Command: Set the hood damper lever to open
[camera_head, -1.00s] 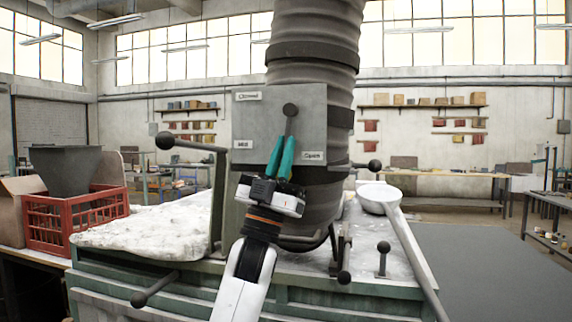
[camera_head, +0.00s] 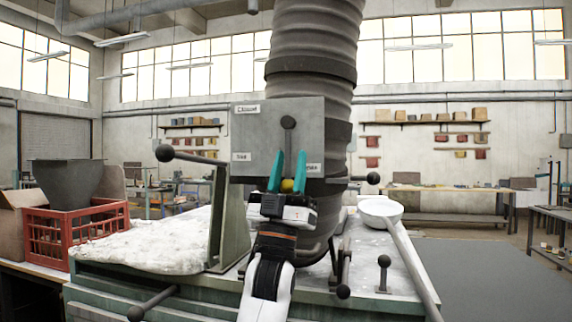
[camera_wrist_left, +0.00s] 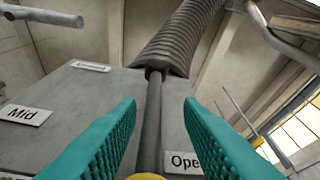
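The grey damper plate (camera_head: 258,132) is fixed on the front of the ribbed hood duct (camera_head: 312,75). It carries the labels Closed at upper left, Mid at left and Open at lower right. The lever (camera_head: 289,138) hangs almost straight down from its dark pivot, between Mid and Open. Its yellow knob (camera_head: 287,185) is at the lower end. My left gripper (camera_head: 288,156) is open, with one teal finger on each side of the lever. In the left wrist view the lever rod (camera_wrist_left: 153,120) runs between the fingers with gaps on both sides. My right gripper is not in view.
Below is a green bench-like block (camera_head: 190,293) with ball-ended handles around it. A ladle (camera_head: 380,208) lies at the right. A red crate (camera_head: 46,240) holding a dark hopper stands at the left. Grey floor at the right is clear.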

